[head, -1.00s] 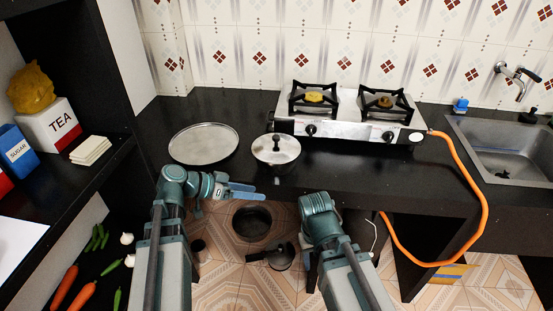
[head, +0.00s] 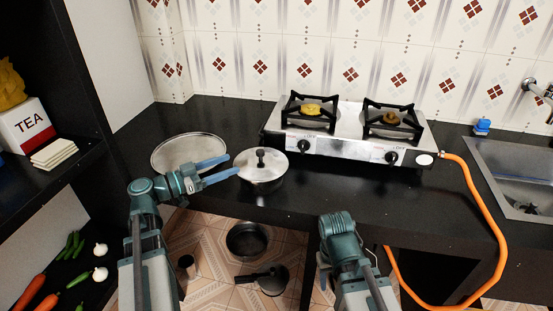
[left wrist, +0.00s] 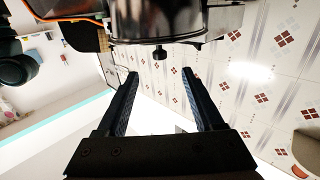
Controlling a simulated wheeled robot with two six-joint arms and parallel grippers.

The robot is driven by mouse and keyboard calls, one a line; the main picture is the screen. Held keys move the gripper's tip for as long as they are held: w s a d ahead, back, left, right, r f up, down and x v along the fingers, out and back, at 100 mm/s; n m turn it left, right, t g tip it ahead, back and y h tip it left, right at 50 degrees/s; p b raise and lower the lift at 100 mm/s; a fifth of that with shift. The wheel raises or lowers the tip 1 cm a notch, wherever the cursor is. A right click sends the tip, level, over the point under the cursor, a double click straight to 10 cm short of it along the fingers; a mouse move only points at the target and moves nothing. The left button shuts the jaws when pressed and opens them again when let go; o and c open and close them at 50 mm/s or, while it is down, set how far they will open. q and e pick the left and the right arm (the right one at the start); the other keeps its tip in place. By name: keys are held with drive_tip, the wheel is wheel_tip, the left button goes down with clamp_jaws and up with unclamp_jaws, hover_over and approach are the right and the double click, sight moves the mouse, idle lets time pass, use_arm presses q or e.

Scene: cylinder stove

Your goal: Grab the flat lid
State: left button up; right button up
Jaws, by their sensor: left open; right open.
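The flat lid (head: 172,152) is a large, thin silver disc on the black counter, at the left. A silver pot (head: 262,177) with a domed lid and black knob (head: 261,158) stands to its right. My left gripper (head: 232,165) is open and empty. Its fingers point right, toward the pot, and overlap the disc's right front edge in the head view; contact is unclear. In the left wrist view the pot (left wrist: 158,22) appears upside down beyond the open fingers (left wrist: 160,92). My right arm hangs in front of the counter; its fingers are hidden.
A two-burner stove (head: 345,143) stands right of the pot, with an orange hose (head: 487,205) running down its right side. A sink (head: 520,180) is farther right. A shelf with a TEA box (head: 30,125) is at the left. Dark pans (head: 247,240) sit below the counter.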

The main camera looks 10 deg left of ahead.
sight(269, 157)
use_arm(q)
drive_tip(key=shift+x, duration=7.25)
clamp_jaws()
